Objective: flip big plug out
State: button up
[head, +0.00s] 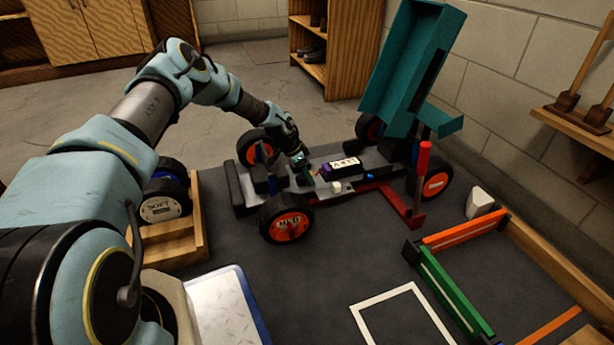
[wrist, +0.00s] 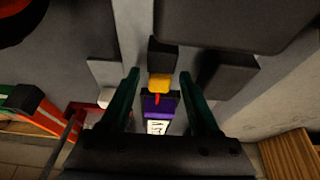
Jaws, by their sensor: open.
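A yellow plug (wrist: 159,84) with a short red lead sits against a black block (wrist: 162,56) in the wrist view; I take it to be the big plug. The lead runs toward a purple-ended battery (wrist: 157,107) with a white label, which lies on the racecar's chassis in the head view (head: 342,168). My gripper (wrist: 160,75) is open, its two green fingers on either side of the plug with gaps at both sides. In the head view my gripper (head: 305,174) is low over the chassis, left of the battery, and the plug is hard to make out there.
The car's teal body shell (head: 408,65) is tilted up behind the chassis. A red post (head: 423,170) stands at its right side. Orange-hubbed wheels (head: 287,224) flank the chassis. A white block (head: 480,202) and orange and green bars (head: 447,290) lie at the right.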

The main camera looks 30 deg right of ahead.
grip_shut()
dwell(0.4)
dwell(0.9)
